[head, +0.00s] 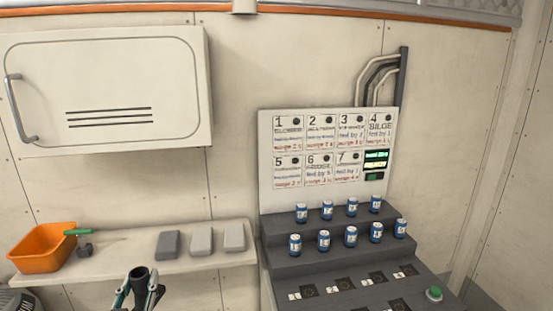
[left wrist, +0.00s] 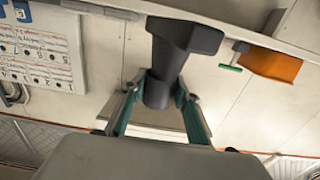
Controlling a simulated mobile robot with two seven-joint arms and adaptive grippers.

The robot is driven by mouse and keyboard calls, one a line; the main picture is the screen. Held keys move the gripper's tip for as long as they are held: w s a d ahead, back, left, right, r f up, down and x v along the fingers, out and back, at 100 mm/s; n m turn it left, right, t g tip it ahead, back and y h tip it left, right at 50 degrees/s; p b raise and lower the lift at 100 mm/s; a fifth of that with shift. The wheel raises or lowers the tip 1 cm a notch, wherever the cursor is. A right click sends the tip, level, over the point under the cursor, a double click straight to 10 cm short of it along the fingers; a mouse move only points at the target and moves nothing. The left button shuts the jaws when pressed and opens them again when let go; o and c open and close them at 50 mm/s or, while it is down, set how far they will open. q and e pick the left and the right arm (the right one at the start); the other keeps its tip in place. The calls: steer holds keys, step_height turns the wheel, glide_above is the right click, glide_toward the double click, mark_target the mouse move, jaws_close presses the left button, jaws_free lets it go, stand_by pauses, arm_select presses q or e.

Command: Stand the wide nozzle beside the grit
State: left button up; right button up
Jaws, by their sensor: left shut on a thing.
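The wide nozzle is a dark grey piece with a round tube and a broad flared end. It shows at the bottom of the head view (head: 138,274) and large in the left wrist view (left wrist: 185,36). My left gripper (head: 140,288) is shut on its tube, with a green-lined finger on each side, also in the left wrist view (left wrist: 158,92). It holds the nozzle in front of the shelf. No object is clearly readable as the grit; three flat grey blocks (head: 201,241) lie in a row on the shelf. My right gripper is not in view.
The cream shelf (head: 130,265) also holds an orange bin (head: 42,247) and a small dark tool with a green bar (head: 84,248) at left. A stepped dark rack (head: 330,222) with several blue cans stands right. A white cabinet (head: 105,90) hangs above the shelf.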

arm_select(q)
steer(key=s+d+f+m+h, duration=0.2)
steer(key=s+d, duration=0.4)
steer(key=s, duration=0.3)
steer(key=shift+d+h, duration=0.2)
steer(key=shift+h, duration=0.5)
